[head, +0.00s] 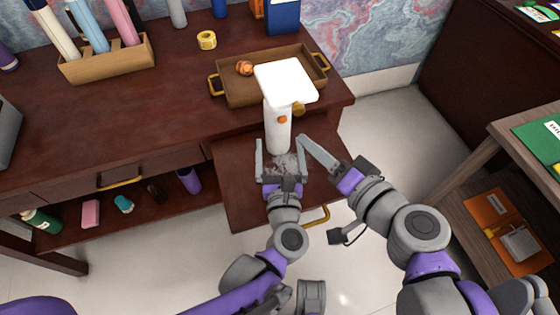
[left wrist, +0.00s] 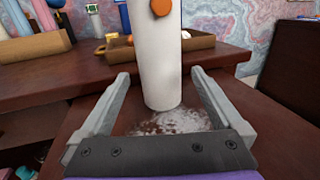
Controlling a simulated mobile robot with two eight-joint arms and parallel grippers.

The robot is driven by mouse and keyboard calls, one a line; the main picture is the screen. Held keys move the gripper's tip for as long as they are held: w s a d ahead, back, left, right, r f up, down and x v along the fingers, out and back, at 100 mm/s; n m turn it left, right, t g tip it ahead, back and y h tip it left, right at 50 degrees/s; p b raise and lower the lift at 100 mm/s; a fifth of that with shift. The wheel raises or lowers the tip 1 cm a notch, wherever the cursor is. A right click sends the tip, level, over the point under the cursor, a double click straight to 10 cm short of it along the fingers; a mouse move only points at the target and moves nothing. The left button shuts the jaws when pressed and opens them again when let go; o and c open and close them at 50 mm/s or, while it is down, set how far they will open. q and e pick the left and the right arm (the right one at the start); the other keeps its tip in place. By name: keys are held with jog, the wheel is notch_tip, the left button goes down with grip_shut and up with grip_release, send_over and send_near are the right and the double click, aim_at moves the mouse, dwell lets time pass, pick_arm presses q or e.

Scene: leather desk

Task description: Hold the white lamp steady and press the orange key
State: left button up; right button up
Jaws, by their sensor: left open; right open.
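The white lamp (head: 277,125) stands upright on a pulled-out drawer board, with a flat square white head (head: 285,82) on top. The orange key (head: 282,119) is a small round button on the front of its post, and also shows near the top of the left wrist view (left wrist: 161,7). My left gripper (head: 280,147) is open, its fingers in front of and to either side of the lamp's lower post (left wrist: 158,70); I see no contact. My right gripper (head: 303,142) is beside the lamp on the right, its tips close to the post. Its finger gap is hard to see.
A wooden tray (head: 234,96) with gold handles and an orange ball (head: 244,68) stands behind the lamp. A holder with rolls (head: 107,61) and yellow tape (head: 207,40) are on the desk (head: 150,100). A gold drawer handle (head: 318,217) lies below my grippers.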

aim_at(278, 131)
pick_arm(q)
jog(key=shift+w+a, duration=0.15)
jog(key=shift+w, duration=2.6)
grip_shut()
pick_arm(e)
grip_shut()
dwell(1.7)
